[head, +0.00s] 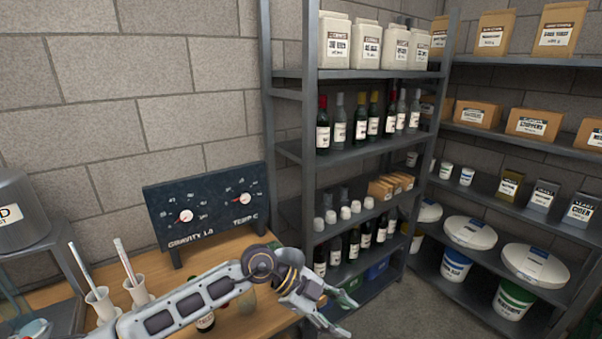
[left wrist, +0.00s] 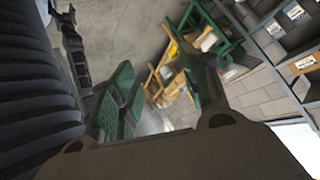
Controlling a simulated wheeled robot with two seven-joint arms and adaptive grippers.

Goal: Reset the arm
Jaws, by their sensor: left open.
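My left arm (head: 190,302) comes in from the lower left in the head view and reaches across the wooden table. My left gripper (head: 334,311) is open and empty in front of the shelving, past the table's right edge. In the left wrist view the two green-padded fingers of the left gripper (left wrist: 160,95) stand wide apart with nothing between them. My right gripper shows in neither view.
The wooden table (head: 225,248) carries a dark gauge board (head: 207,205), white cups holding tubes (head: 138,290), and a bottle (head: 205,321) partly behind my arm. Metal shelving (head: 310,150) with bottles, jars and tubs stands close to the gripper. Some floor (head: 425,300) is clear.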

